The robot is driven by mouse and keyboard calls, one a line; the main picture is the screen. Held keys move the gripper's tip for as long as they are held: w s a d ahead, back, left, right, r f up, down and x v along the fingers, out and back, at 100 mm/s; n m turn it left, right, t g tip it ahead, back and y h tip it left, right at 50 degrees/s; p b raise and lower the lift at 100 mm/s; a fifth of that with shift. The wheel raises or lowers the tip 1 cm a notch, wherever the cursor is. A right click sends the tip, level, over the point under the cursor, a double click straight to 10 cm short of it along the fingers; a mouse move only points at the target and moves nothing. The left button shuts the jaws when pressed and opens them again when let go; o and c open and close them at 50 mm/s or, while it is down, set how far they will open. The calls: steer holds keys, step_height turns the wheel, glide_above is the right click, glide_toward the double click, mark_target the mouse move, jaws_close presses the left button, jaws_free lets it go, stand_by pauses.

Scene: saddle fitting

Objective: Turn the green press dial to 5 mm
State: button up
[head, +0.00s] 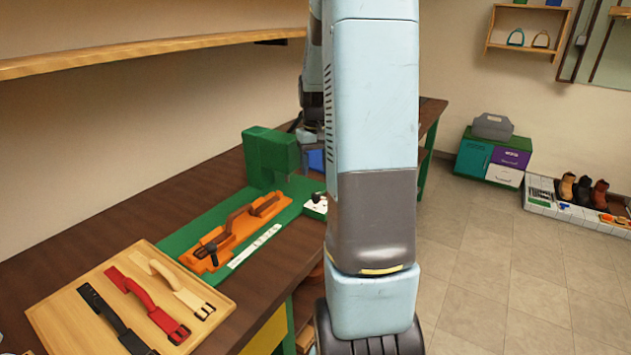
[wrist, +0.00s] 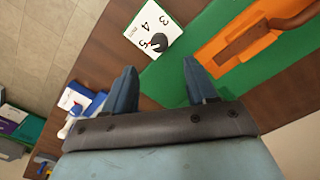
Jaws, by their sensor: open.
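The green press (head: 268,155) stands on the workbench with a long green base. Its dial is a white plate (head: 311,208) with a dark knob (head: 316,197), partly beside my arm in the head view. In the wrist view, the plate (wrist: 168,25) shows the numbers 3, 4 and 5, and the dark knob (wrist: 158,42) sits at its lower edge near the 5. I cannot tell exactly which mark the knob points to. My gripper (wrist: 159,66) is open and empty, its fingers apart, with the knob ahead between them in the picture. Any contact is not visible.
An orange fixture (head: 235,233) with a brown strap lies on the press base beside a white scale strip. A wooden board (head: 75,315) with several straps lies at front left. A blue and white object (wrist: 82,98) is left of my fingers. A shelf (head: 150,50) hangs above.

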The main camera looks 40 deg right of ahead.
step_height(320, 180, up, 5)
steer(key=shift+f, duration=0.1)
stand_by(0.7)
steer(key=s+a+r+n+t, duration=0.1)
steer(key=s+a+r, duration=0.4)
steer(key=a, duration=0.2)
steer(key=s+a+r+t, duration=0.2)
steer(key=s+a+r, duration=0.25)
steer(key=a, duration=0.25)
steer(key=s+a+r+n+t, duration=0.1)
steer(key=s+a+t, duration=0.1)
steer(key=s+a, duration=0.7)
steer(key=s, duration=0.3)
steer(key=shift+s+r+n+t, duration=0.15)
steer(key=shift+s+n+t, duration=0.15)
steer(key=shift+s+n, duration=0.1)
